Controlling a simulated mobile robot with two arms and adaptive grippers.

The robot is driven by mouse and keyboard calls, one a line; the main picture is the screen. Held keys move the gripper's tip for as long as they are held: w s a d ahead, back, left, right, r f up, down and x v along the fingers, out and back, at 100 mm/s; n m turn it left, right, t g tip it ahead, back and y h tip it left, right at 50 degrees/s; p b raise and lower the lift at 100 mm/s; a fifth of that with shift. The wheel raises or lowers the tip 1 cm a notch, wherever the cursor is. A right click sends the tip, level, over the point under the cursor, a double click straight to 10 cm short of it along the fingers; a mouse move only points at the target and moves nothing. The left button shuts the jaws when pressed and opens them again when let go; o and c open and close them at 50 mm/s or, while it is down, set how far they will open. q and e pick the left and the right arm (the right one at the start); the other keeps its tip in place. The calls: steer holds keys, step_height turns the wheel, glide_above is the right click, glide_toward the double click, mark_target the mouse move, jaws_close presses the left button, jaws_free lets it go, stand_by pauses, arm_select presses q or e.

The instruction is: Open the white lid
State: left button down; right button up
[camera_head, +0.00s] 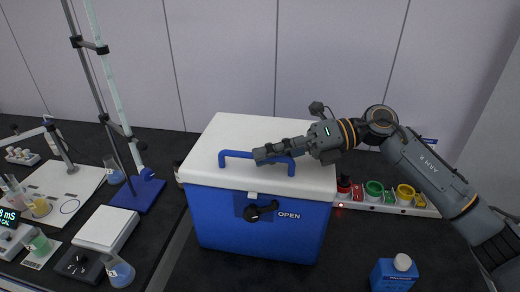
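The white lid (262,133) lies flat and closed on a blue box (215,219). A blue handle (229,154) runs along the lid's front part. A black latch (260,211) with a label reading OPEN is on the box's front. My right gripper (262,155) reaches in from the right over the lid, with its fingertips at the middle of the blue handle. The fingers look close together, but whether they grip the handle cannot be told. My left gripper is out of view.
Lab glassware, a burette stand with a blue base (138,193) and a white scale (105,228) fill the left side. Colored connectors on a strip (408,209) lie right of the box. The dark bench between is clear.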

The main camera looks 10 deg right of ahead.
steer(key=shift+x, duration=1)
steer(key=shift+d, duration=0.1)
steer(key=shift+c, duration=0.2)
jaws_close()
